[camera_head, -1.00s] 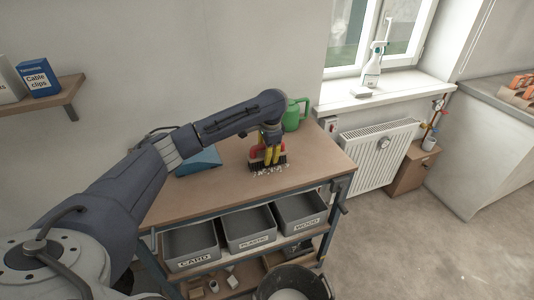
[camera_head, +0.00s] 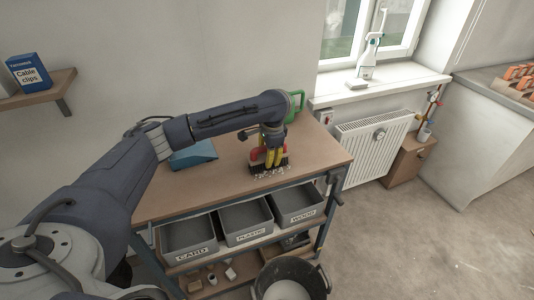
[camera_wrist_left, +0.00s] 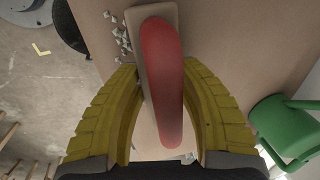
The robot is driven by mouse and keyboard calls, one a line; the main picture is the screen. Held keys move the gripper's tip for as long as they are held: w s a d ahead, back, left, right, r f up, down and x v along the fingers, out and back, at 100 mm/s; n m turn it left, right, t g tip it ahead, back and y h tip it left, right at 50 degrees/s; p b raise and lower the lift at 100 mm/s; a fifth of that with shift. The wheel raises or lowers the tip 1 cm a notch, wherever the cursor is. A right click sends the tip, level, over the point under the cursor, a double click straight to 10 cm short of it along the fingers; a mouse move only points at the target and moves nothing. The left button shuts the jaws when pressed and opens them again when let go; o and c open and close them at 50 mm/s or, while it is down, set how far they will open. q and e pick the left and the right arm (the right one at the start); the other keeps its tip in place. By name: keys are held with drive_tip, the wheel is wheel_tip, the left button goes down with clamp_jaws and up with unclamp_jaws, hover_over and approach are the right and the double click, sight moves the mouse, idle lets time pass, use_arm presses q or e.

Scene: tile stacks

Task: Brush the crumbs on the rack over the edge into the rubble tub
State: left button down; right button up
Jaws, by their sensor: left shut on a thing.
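My left gripper (camera_head: 273,157) is shut on the red handle of a brush (camera_head: 256,154). The brush's dark bristles are low at the top board of the rack (camera_head: 205,192), near its front edge. The handle (camera_wrist_left: 162,85) also shows between the yellow fingers in the left wrist view. Pale crumbs (camera_head: 270,174) lie on the board along the front of the bristles; some (camera_wrist_left: 118,35) show beside the brush in the wrist view. The black rubble tub (camera_head: 312,278) stands on the floor below the front edge, with a pale inside. My right gripper is not in view.
Grey bins for card (camera_head: 188,238), plastic (camera_head: 245,220) and wood (camera_head: 297,203) sit on the shelf below. A green watering can (camera_head: 296,104) stands at the back of the board, behind the gripper. A blue object (camera_head: 193,154) lies at the back left.

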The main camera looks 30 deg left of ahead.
use_arm(q)
drive_tip(key=shift+s+d+r, duration=0.15)
drive_tip(key=shift+s+d, duration=2)
drive_tip(key=shift+d, duration=0.3)
drive_tip(key=shift+s+d, duration=0.2)
drive_tip(key=shift+d, duration=0.05)
drive_tip(key=shift+w+a+r, duration=0.15)
drive_tip(key=shift+a+r, duration=0.05)
drive_tip(key=shift+r, duration=0.6)
drive_tip(key=shift+w+a+r, duration=0.2)
drive_tip(key=shift+r, duration=0.6)
drive_tip(key=shift+w+a+r, duration=0.15)
drive_tip(key=shift+a+r, duration=0.05)
drive_tip(key=shift+r, duration=0.6)
